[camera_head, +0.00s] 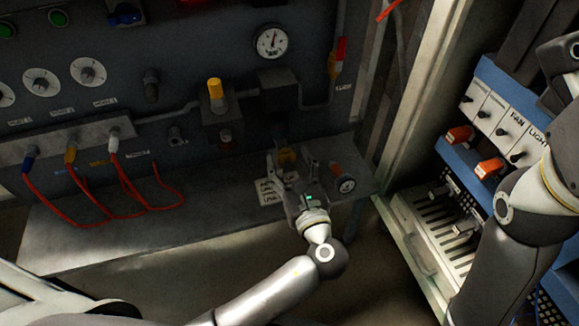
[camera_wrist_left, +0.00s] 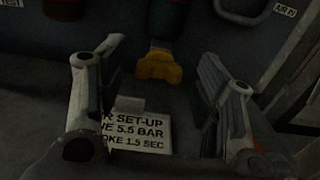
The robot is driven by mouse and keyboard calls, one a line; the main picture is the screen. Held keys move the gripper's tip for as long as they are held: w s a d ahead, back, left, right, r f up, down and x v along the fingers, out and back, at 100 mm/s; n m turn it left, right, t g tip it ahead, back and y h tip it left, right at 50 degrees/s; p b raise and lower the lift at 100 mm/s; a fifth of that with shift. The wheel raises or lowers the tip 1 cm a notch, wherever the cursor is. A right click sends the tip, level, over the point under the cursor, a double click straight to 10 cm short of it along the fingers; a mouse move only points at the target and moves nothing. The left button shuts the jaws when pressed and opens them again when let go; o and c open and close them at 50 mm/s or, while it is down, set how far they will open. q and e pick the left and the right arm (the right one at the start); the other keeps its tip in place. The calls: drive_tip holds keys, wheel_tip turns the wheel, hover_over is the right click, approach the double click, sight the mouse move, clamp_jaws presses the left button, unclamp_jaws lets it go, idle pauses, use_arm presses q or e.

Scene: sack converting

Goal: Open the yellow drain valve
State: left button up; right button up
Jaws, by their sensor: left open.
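The yellow drain valve (camera_head: 287,156) is a small yellow handle low on the dark panel, below a dark block. In the left wrist view the yellow handle (camera_wrist_left: 160,66) shows between and beyond the two fingers, under a dark cylindrical body. My left gripper (camera_head: 291,166) is open, with one finger on each side of the valve in the picture. No contact with the valve is visible.
A printed set-up card (camera_wrist_left: 135,133) lies on the metal shelf (camera_head: 90,238) below the valve. Red cables (camera_head: 125,190) hang at the left. A blue switch panel (camera_head: 483,73) and slotted tray (camera_head: 445,245) are at right.

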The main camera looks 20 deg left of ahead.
use_arm(q)
drive_tip(key=shift+w+a, duration=0.1)
drive_tip(key=shift+w, duration=0.05)
drive_tip(key=c, duration=1)
